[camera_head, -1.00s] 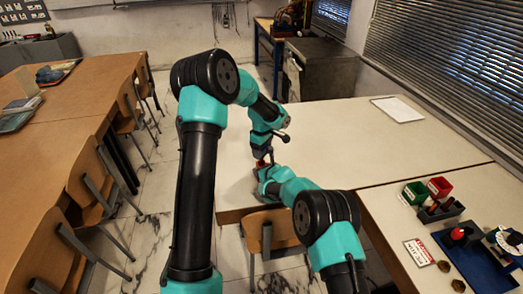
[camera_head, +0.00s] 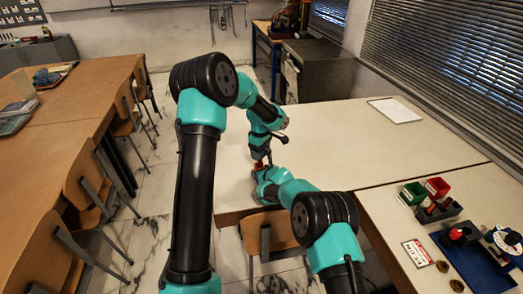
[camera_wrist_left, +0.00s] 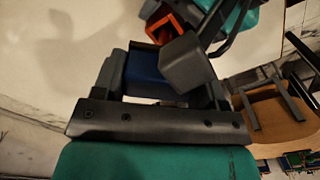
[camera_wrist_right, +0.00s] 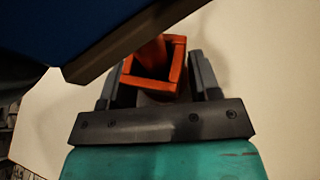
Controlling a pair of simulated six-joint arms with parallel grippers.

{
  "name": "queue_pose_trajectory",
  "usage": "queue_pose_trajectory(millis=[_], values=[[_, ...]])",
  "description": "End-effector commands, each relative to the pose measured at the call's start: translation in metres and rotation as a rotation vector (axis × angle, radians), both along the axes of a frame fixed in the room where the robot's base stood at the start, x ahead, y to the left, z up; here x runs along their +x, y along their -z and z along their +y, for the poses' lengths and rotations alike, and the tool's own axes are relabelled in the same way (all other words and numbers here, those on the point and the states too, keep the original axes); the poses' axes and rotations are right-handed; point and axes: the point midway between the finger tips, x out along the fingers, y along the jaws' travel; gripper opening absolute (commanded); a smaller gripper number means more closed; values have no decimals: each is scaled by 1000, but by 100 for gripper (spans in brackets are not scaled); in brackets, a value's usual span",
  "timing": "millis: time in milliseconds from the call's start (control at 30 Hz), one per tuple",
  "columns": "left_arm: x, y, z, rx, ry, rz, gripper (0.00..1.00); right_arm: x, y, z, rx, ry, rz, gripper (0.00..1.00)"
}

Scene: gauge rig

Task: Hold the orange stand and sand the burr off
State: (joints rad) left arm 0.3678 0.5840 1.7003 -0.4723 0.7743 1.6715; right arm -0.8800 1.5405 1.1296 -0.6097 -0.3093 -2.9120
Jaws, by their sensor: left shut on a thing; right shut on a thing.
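The orange stand (camera_wrist_right: 177,65), a small open square frame with an upright reddish part, sits between the fingers of my right gripper (camera_wrist_right: 158,85), which is shut on it. The stand is also partly visible in the left wrist view (camera_wrist_left: 168,22). My left gripper (camera_wrist_left: 155,72) is shut on a blue block (camera_wrist_left: 148,72) with a dark grey layer along one side. In the right wrist view the blue block (camera_wrist_right: 70,30) hangs beside the stand's top; I cannot tell whether they touch. In the head view my left gripper (camera_head: 260,153) is just above my right gripper (camera_head: 262,176). I cannot make out the burr.
Both grippers work over the near left part of a pale table (camera_head: 340,145), which is otherwise largely clear. A white sheet (camera_head: 395,110) lies at its back. A chair (camera_head: 268,232) stands at the front edge.

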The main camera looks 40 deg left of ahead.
Motion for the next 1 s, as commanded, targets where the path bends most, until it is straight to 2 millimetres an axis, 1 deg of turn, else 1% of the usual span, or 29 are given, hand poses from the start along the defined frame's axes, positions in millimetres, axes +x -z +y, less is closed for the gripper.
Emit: queue_pose_trajectory(millis=[600,1000], values=[[-25,4,-4,-3,0,8,37,0,1,0,-1,1,2,44],[-25,5,-4,-5,0,10,37,0,1,-1,-1,1,2,44]])
